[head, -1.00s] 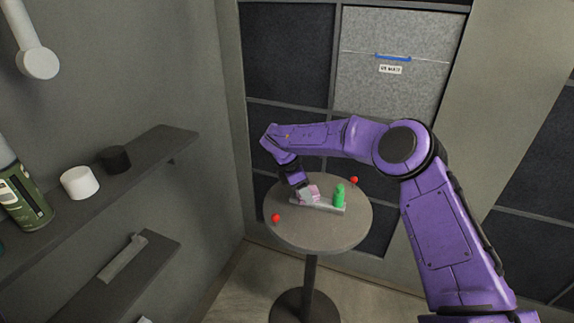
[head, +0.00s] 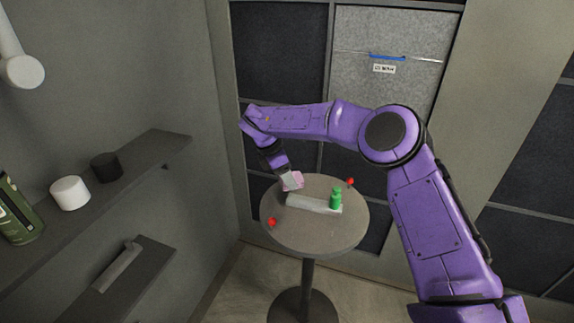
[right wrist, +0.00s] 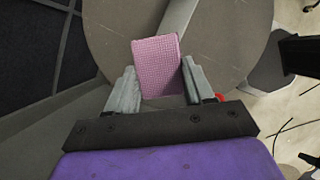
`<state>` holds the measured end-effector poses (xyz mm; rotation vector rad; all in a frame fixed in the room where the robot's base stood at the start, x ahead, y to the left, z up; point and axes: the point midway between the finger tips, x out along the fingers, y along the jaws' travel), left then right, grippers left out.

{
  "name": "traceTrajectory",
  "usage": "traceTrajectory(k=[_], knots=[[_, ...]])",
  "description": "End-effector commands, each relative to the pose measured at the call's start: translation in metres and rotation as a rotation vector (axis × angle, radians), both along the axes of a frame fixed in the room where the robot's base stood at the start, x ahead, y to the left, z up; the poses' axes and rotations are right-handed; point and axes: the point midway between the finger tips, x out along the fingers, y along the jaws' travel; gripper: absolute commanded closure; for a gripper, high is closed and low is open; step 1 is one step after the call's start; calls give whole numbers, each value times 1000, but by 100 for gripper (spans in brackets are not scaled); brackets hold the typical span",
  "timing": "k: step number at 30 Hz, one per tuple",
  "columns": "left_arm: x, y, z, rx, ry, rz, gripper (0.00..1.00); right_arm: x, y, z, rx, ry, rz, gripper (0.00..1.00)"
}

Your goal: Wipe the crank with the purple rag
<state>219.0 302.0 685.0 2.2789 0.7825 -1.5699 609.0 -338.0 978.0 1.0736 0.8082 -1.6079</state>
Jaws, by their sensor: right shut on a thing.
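The purple rag shows as a pinkish-purple block (head: 292,181), with a checked texture in the right wrist view (right wrist: 158,58). My right gripper (head: 288,183) is shut on it, with one grey finger on each side. My left gripper is not in view.
The round grey table (head: 300,236) stands on one post. Red knobs sit at its left (head: 272,222) and far right (head: 350,182). Wall shelves (head: 135,170) on the left hold a bottle (head: 17,212), a white cylinder (head: 70,192) and a black cylinder (head: 106,167).

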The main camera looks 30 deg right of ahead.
Motion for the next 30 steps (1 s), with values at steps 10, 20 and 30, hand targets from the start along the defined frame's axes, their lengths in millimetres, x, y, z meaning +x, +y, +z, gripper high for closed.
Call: traceTrajectory(k=[10, 20, 30], knots=[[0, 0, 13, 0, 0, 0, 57, 0, -1, 25, 0, 0, -1, 76], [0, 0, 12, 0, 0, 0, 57, 0, -1, 25, 0, 1, -1, 76], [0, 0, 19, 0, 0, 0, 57, -7, 16, 30, -2, 0, -123, 76]])
